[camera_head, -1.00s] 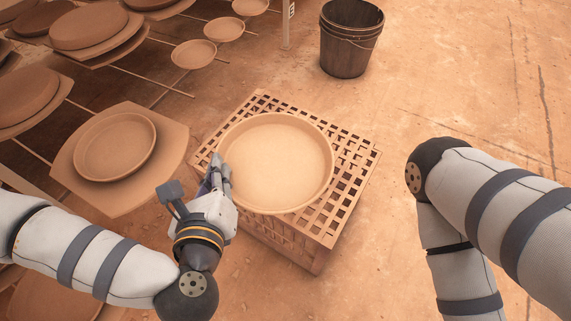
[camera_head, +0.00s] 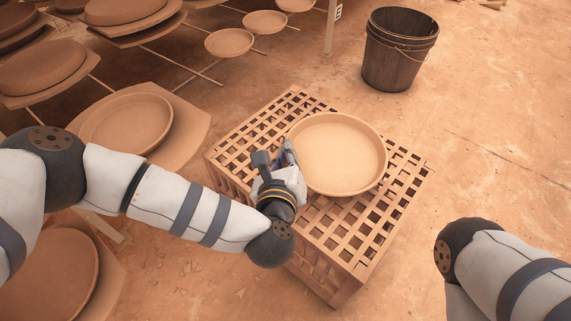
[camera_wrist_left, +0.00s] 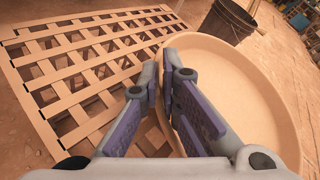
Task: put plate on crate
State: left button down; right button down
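The plate (camera_head: 340,152) is a round, shallow clay dish with a raised rim. It lies level at the back right part of the slatted crate top (camera_head: 335,235), seemingly on the slats. My left gripper (camera_head: 287,155) is at the plate's left rim. In the left wrist view the fingers of my left gripper (camera_wrist_left: 164,85) straddle the rim of the plate (camera_wrist_left: 235,95), one outside and one inside, close together on it. The crate (camera_wrist_left: 75,65) shows its bare grid at left there. My right gripper is out of view; only part of that arm shows.
A dark bucket (camera_head: 400,52) stands on the ground behind the crate. A rack at left holds other clay plates, one on a board (camera_head: 127,122) beside the crate. Open ground lies to the right.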

pick_arm(q)
notch_tip(320, 180, down, 2)
jog(key=shift+f, duration=0.15)
jog(key=shift+s, duration=0.1)
jog(key=shift+f, duration=0.15)
jog(key=c, duration=1.8)
grip_release()
